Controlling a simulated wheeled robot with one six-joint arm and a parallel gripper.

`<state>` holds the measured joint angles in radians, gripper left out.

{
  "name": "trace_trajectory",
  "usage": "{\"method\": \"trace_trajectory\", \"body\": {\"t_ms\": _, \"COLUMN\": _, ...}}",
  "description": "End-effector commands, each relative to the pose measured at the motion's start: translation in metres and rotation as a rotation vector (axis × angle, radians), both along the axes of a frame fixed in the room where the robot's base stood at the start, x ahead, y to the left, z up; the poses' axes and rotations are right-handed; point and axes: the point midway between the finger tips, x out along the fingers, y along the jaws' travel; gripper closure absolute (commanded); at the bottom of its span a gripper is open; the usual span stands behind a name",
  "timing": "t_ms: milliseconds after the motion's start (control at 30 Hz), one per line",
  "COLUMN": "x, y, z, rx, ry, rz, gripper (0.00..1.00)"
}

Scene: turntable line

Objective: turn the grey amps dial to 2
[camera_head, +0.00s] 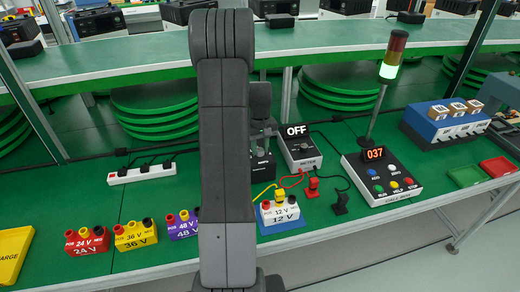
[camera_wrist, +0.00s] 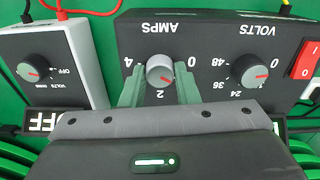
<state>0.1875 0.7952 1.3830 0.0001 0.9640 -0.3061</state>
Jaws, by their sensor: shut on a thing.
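The grey amps dial (camera_wrist: 160,68) sits on a black panel (camera_wrist: 205,40) in the wrist view, under the upside-down word AMPS. Its scale reads 4 at the left, 2 at the bottom and 0 at the right. A red mark on the dial appears at its lower right, between 2 and 0, though it is small. My gripper (camera_wrist: 160,78) has one green-grey finger on each side of the dial and is shut on it. In the head view my arm hides most of this panel and the dial.
A volts dial (camera_wrist: 255,72) and a red switch (camera_wrist: 305,60) are right of the amps dial. A meter (camera_wrist: 45,60) with its own dial stands at left. In the head view, a 12 V block (camera_head: 280,213), cables and a control box (camera_head: 380,180) showing 037 stand nearby.

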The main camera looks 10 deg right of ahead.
Motion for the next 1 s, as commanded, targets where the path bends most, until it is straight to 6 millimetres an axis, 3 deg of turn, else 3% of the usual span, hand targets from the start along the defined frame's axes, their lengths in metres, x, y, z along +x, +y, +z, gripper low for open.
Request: {"method": "trace_trajectory", "body": {"t_ms": 1000, "x": 0.0011, "y": -0.0004, "z": 0.0010, "rx": 0.000, "ry": -0.004, "rz": -0.897, "gripper": 0.95}}
